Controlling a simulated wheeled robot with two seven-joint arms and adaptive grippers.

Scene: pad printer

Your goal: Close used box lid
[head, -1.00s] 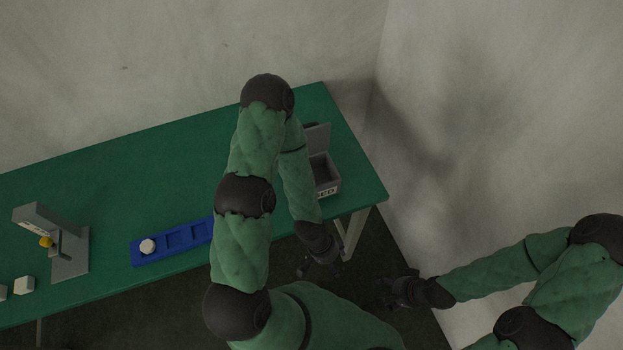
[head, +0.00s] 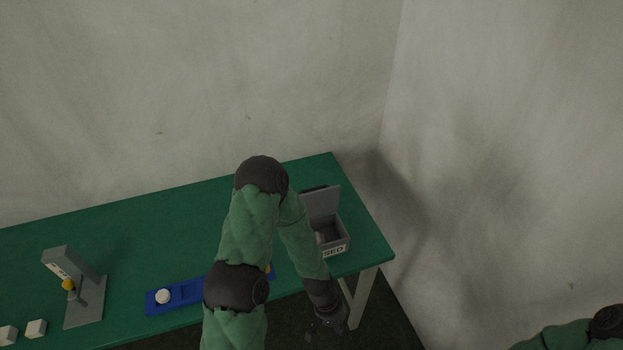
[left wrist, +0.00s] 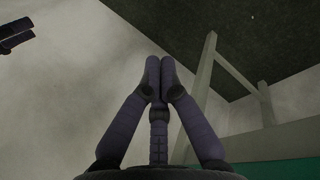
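The grey used box (head: 335,250), with "SED" readable on its front label, stands near the right end of the green table. Its lid (head: 321,202) is open and stands up at the back. Something pale lies inside, partly hidden by my left arm. My left gripper (head: 324,328) hangs beyond the table's front edge, in front of the box and apart from it. In the left wrist view its fingers (left wrist: 159,72) are together with nothing between them. A dark gripper part, probably my right gripper (left wrist: 16,35), shows at that view's upper left; its opening is unclear.
The green table (head: 150,225) holds a blue tray (head: 190,291) with a white round piece (head: 163,296), a grey pad printer (head: 85,300) and white blocks (head: 36,328) at the left. Walls stand behind and to the right. A table leg (head: 362,297) is beside my left gripper.

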